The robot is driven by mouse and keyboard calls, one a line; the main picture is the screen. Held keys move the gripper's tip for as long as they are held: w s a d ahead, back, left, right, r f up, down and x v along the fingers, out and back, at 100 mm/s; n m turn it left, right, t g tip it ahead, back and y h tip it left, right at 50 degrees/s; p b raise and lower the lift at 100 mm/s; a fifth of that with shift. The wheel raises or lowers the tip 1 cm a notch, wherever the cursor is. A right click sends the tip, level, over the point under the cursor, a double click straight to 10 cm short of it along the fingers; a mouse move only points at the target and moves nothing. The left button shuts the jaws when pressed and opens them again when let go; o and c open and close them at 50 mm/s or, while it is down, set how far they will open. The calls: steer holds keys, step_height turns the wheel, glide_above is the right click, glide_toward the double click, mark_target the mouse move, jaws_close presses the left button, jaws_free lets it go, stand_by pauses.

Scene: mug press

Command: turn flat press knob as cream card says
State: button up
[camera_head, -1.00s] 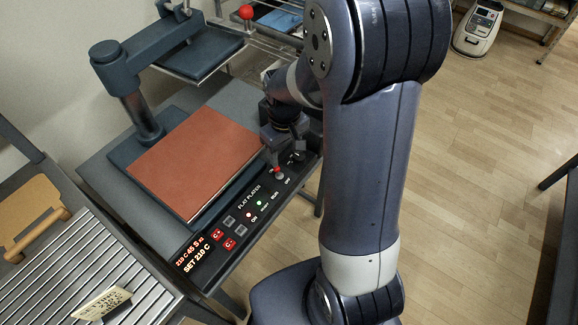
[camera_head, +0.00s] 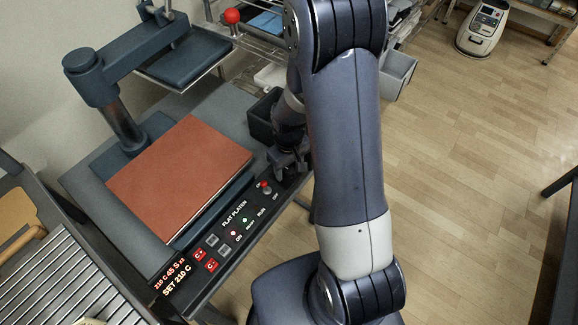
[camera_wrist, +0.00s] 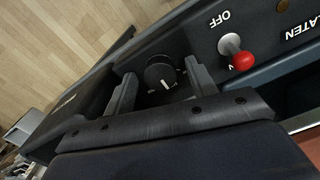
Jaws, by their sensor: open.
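The black round knob (camera_wrist: 160,72) with a white pointer line shows in the wrist view, on the press's dark control panel (camera_head: 222,232). My gripper (camera_wrist: 160,76) is open, with one finger on each side of the knob; I cannot tell whether either touches it. In the head view my gripper (camera_head: 289,164) is low over the panel's far right end and hides the knob. The panel's display (camera_head: 175,280) reads SET 210 C. Only a sliver of the cream card (camera_head: 90,321) shows at the bottom edge, and its writing is not readable.
A red-tipped toggle lever (camera_wrist: 243,61) stands close to the knob, near the word OFF. A brown sheet (camera_head: 180,170) lies on the flat press bed. A dark bin (camera_head: 263,118) is just behind my gripper. A slatted rack (camera_head: 60,275) is at lower left.

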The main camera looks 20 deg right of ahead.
steer(key=shift+c, duration=0.4)
steer(key=c, duration=0.9)
steer(key=shift+m, duration=0.3)
steer(key=m+b, duration=0.1)
steer(key=m, duration=0.3)
steer(key=shift+b, duration=0.35)
steer(key=m+b, duration=0.1)
steer(key=m, duration=0.4)
steer(key=shift+m, duration=0.3)
steer(key=o, duration=1)
